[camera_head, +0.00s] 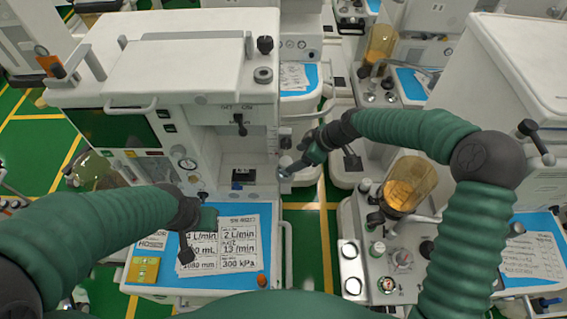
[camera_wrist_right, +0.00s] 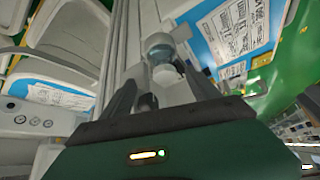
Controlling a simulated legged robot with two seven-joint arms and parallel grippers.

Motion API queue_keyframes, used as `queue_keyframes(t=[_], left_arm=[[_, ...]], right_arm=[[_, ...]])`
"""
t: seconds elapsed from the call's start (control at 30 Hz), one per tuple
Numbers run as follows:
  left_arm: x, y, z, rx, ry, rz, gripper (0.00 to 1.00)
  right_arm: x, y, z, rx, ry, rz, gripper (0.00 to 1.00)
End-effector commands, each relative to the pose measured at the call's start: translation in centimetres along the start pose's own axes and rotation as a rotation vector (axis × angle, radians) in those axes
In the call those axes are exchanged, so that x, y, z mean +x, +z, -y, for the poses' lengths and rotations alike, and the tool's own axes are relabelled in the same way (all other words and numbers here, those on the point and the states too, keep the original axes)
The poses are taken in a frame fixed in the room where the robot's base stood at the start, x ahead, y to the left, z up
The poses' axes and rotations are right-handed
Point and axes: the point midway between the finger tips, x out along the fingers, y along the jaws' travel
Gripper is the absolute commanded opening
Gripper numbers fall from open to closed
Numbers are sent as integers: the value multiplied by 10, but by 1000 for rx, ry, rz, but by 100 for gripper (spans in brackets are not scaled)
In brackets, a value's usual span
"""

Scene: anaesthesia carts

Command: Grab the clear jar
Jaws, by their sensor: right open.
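The clear jar (camera_wrist_right: 160,48) shows in the right wrist view as a small bluish see-through vessel with a white part below it. It lies just beyond and between the fingers of my right gripper (camera_wrist_right: 160,95), which are spread and hold nothing that I can see. In the head view my right gripper (camera_head: 294,167) reaches left to the right side of the large white cart; the jar is small and hard to make out there. My left gripper (camera_head: 195,235) is over the printed sheet on the blue cart top, and its fingers are not clear.
The large white anaesthesia cart (camera_head: 185,75) stands at left centre. An amber jar (camera_head: 408,182) stands on a cart at right, under my right arm. Another amber jar (camera_head: 381,43) is farther back. Printed sheets (camera_head: 222,245) lie on the blue top. A strip of green floor (camera_head: 300,225) is open between carts.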

Motion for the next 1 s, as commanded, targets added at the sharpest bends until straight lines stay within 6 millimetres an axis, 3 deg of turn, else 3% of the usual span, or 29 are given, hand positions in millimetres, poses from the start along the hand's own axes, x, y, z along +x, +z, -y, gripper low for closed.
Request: queue_keyframes(t=[0.23, 0.33, 0.43, 0.7, 1.0], left_arm=[[-17, -4, 0, 0, 0, 1, 36], [-31, -7, 0, 1, 0, 0, 36], [-33, -8, 0, 1, 0, -1, 36], [-32, -8, 0, 0, 0, 0, 36], [-32, -8, 0, 0, 0, 0, 36]], right_arm=[[29, 0, -1, 4, -5, 2, 70], [48, -3, 4, 4, -7, 4, 70], [66, -2, 2, 4, -3, 4, 70], [73, -1, 3, 2, 1, 4, 69], [73, 0, 2, 4, -1, 3, 30]])
